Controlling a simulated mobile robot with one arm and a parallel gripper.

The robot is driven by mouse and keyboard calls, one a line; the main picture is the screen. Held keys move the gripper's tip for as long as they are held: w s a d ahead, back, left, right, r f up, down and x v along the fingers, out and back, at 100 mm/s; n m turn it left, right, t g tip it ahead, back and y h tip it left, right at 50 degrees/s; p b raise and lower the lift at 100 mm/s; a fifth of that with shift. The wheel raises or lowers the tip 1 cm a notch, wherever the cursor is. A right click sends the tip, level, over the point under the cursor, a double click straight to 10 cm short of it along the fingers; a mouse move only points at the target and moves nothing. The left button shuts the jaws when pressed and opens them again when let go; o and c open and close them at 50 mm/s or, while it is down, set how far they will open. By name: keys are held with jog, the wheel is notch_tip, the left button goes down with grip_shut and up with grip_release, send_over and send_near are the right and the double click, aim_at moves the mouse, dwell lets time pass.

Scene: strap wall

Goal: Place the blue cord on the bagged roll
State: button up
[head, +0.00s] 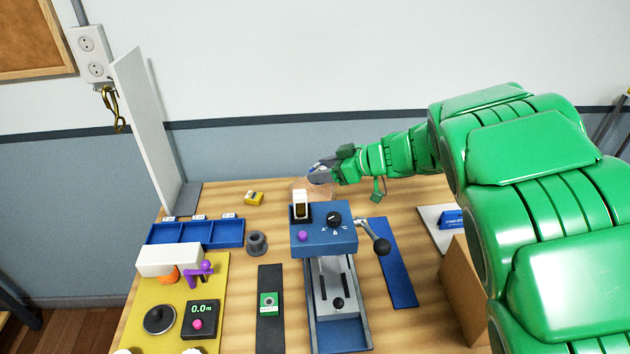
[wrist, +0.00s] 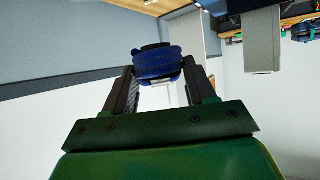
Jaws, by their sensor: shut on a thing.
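My gripper (head: 322,173) is at the back of the table, above and behind the blue device, in the head view. In the wrist view its two fingers (wrist: 159,82) are closed on a dark blue bundle, the blue cord (wrist: 157,66). In the head view only a little blue shows between the fingers. A pale, see-through shape (head: 319,191) stands just below the gripper, partly hidden by the device; it may be the bagged roll, but I cannot tell for sure. I cannot tell whether the cord touches it.
The blue device (head: 324,240) with a lever (head: 380,245) stands mid-table. A tall white panel (head: 146,130) rises at the back left. A brown box (head: 462,285) stands at right.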

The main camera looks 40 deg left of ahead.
jog(key=w+a+f, duration=0.3)
jog(key=w+a, duration=0.2)
send_over(316, 189)
jog(key=f, duration=0.5)
jog(key=shift+s+d+f, duration=0.15)
jog(key=shift+s+d, duration=0.05)
jog(key=shift+s, duration=0.1)
jog(key=shift+w+a+f, duration=0.2)
jog(key=shift+f, duration=1.65)
jog(key=shift+f, duration=0.1)
jog(key=o, duration=1)
jog(key=shift+f, duration=0.1)
jog(key=shift+o, duration=0.2)
